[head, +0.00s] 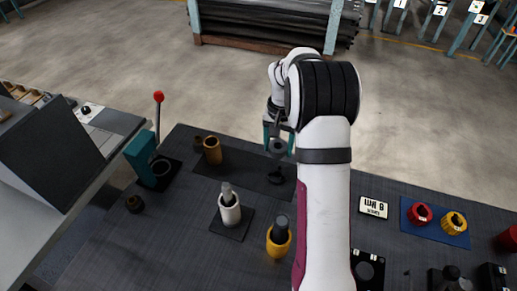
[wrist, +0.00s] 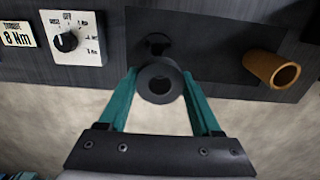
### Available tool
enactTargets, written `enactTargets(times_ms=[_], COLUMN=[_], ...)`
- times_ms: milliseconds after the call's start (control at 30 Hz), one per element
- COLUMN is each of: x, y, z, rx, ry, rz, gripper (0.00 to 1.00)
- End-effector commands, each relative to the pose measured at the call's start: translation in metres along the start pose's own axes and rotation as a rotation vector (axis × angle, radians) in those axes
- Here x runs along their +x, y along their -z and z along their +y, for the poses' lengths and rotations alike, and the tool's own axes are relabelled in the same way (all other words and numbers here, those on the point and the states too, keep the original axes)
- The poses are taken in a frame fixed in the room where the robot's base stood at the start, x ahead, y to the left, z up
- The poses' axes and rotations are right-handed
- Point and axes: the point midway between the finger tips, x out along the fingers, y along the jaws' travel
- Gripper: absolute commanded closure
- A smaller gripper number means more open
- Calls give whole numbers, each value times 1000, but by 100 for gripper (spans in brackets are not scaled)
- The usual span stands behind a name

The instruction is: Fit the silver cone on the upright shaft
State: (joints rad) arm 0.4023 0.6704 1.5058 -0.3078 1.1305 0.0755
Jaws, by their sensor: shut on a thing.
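My gripper (head: 279,136) is shut on a dark grey round piece with a hole through it, apparently the silver cone (head: 277,147). In the wrist view the cone (wrist: 173,74) sits between the teal fingers of my gripper (wrist: 160,78), its hole facing the camera. It is held above the dark mat. In the head view a grey upright shaft (head: 226,189) rises from a white body on a dark square plate, left of and nearer than my gripper. Another dark shaft (head: 282,221) stands in a yellow body. I cannot tell which shaft is meant.
A brown-orange cylinder (head: 212,151) stands at the mat's left, also in the wrist view (wrist: 272,70). A dark shape (head: 276,178) on the dark mat (head: 235,172) may be a shadow. A red-knobbed lever press (head: 147,155) is at left; a blue tray (head: 435,230) at right.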

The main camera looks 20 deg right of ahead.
Motion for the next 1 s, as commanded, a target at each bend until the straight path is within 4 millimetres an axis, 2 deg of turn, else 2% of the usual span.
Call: enactTargets(times_ms=[67, 133, 267, 467, 533, 633, 767, 1000], x=[-7, -16, -48, -110, -127, -144, -153, -154], y=[-1, -6, -34, -111, -138, -167, -184, -185], z=[7, 4, -19, -58, -65, -68, -69, -69], rx=[-2, -24, -119, -337, -406, -480, -522, -525], ry=[0, 0, 1, 1, 1, 1, 1, 1], rz=[1, 2, 4, 6, 4, 3, 0, -1], gripper=[100, 100, 100, 100, 100, 100, 100, 100])
